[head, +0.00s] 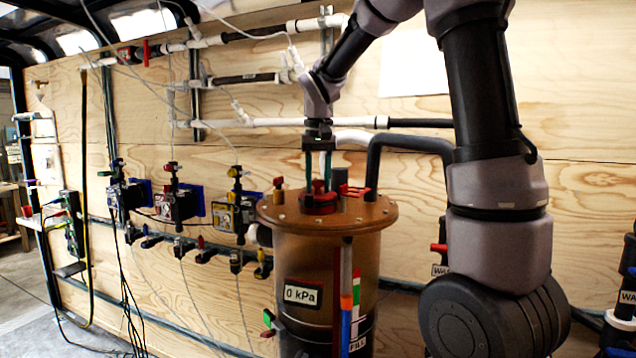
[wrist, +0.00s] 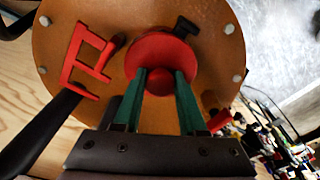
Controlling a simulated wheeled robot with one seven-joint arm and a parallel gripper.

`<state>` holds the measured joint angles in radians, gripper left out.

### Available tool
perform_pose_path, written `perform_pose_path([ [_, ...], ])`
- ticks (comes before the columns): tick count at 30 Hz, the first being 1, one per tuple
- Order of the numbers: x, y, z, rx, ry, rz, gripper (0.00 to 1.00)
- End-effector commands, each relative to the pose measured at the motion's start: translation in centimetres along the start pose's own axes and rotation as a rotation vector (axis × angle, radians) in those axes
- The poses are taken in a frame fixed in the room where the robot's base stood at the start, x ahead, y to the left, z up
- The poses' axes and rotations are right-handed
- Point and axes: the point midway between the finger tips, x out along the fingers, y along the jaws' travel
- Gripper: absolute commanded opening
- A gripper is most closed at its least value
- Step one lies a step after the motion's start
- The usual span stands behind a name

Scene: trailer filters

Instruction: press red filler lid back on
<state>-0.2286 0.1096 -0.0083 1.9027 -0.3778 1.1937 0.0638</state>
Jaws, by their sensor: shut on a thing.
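The red filler lid (head: 319,204) sits at the middle of the round copper-brown top (head: 278,212) of the filter tank (head: 312,261). In the wrist view the lid (wrist: 143,47) is a red disc with a round red knob. My gripper (head: 318,184) points straight down over the tank. Its two green fingers (wrist: 164,82) are shut on the lid's knob, one on each side. The lid is at the tank top; I cannot tell whether it is fully seated.
A red bracket-like handle (wrist: 84,54) stands on the tank top beside the lid. A black pipe (head: 408,143) curves close to the right of my gripper. Several valves line the plywood wall at left.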

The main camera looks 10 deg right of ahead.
Motion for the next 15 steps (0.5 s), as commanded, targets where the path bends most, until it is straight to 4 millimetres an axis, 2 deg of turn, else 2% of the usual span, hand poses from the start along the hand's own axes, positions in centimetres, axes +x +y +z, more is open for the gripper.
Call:
perform_pose_path([
  [10,0.02,0.0,0.0,0.0,0.0,0.0,0.0],
  [11,0.02,0.0,0.0,0.0,0.0,0.0,0.52],
  [12,0.02,-0.01,0.0,0.0,0.0,0.0,0.67],
  [13,0.02,-0.01,0.0,0.0,0.0,0.0,0.76],
  [15,0.02,0.0,0.0,0.0,0.0,0.0,0.76],
])
